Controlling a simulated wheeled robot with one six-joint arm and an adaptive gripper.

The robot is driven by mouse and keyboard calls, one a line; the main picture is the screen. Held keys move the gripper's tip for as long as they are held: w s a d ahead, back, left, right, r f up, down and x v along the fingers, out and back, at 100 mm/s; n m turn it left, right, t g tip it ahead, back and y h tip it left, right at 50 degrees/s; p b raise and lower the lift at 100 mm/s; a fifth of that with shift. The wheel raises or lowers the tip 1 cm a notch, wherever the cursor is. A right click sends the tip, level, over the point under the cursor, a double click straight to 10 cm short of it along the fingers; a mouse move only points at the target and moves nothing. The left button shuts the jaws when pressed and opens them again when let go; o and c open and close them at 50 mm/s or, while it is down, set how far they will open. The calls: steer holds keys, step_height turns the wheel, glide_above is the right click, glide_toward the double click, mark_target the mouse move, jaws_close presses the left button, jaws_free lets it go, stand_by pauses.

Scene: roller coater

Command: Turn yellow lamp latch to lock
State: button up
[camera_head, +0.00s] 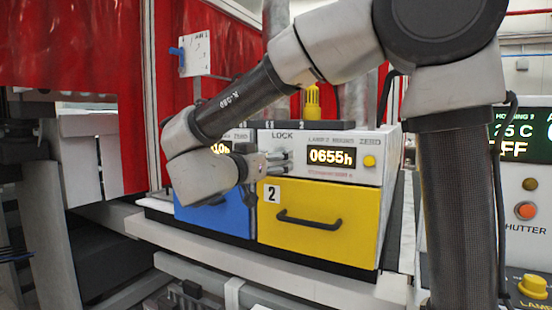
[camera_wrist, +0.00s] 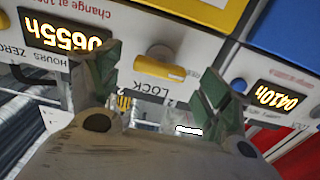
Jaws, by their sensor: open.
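The yellow lamp latch (camera_wrist: 160,68) sits on the white front panel in the wrist view, with a pale round pivot beside it. Its bar lies roughly along the line of the LOCK lettering, which appears upside down. My gripper (camera_wrist: 157,84) is open, with one green-padded finger on each side of the latch and a visible gap to both. Depth between fingertips and latch is hard to judge. In the head view my gripper (camera_head: 278,163) is at the panel above the yellow drawer (camera_head: 350,205), below the LOCK label (camera_head: 282,135); the latch is hidden there.
The yellow drawer has a black handle (camera_head: 309,220). A blue drawer (camera_head: 222,215) stands left of it. A lit 0655h display (camera_head: 331,157) and a yellow button (camera_head: 369,161) are right of my gripper. A yellow fitting (camera_head: 312,102) stands on top of the unit.

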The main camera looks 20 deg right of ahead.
steer(key=shift+x, duration=1.85)
steer(key=shift+c, duration=0.4)
steer(key=c, duration=0.9)
steer(key=shift+c, duration=0.2)
